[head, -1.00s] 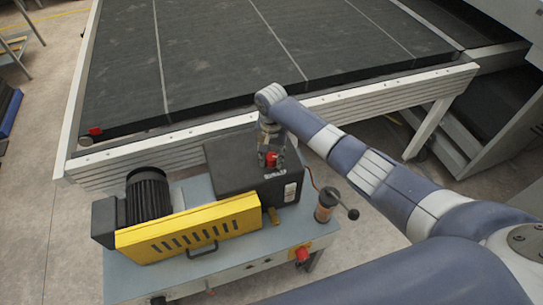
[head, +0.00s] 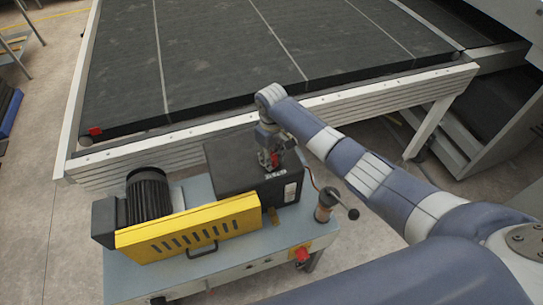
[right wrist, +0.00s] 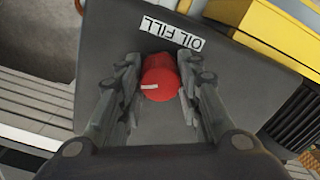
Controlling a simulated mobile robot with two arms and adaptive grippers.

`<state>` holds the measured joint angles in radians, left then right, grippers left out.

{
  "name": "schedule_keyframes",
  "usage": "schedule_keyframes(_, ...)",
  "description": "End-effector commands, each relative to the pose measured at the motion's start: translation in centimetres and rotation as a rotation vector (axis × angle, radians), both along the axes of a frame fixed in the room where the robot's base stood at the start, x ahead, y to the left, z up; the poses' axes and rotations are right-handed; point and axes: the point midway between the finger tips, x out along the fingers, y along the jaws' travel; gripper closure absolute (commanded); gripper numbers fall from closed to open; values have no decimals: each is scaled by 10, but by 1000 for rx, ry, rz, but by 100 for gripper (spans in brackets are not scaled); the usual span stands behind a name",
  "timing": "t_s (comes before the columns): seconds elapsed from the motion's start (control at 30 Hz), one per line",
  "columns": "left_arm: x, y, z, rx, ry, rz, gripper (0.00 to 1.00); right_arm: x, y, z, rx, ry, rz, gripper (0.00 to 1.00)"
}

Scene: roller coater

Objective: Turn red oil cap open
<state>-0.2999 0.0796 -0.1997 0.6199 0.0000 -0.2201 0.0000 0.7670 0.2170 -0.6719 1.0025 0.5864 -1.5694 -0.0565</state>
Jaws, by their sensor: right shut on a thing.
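The red oil cap (right wrist: 160,80) sits on the top of the dark tank (right wrist: 108,40), beside a white label (right wrist: 171,35) reading OIL FILL. A short white mark shows on the cap. My right gripper (right wrist: 161,86) is shut on the cap, one finger on each side of it in the right wrist view. In the head view the right gripper (head: 271,161) points down onto the tank, with a bit of red showing between its fingers. The left gripper is not in view.
The tank stands on a grey-blue cart (head: 130,278) with a black motor (head: 148,197) and a yellow guard (head: 190,228). A cylinder with a black-knobbed lever (head: 325,207) is at the cart's right. A large black conveyor bed (head: 220,70) lies behind.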

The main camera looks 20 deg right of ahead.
Motion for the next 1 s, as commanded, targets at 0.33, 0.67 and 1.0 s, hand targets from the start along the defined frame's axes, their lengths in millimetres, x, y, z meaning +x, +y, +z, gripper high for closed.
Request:
schedule_keyframes(0.33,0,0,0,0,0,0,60,1,0,1,-1,-3,330,92)
schedule_keyframes(0.67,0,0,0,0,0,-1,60,1,0,1,1,-3,644,92)
schedule_keyframes(1.0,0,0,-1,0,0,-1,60,2,0,1,0,-3,966,92)
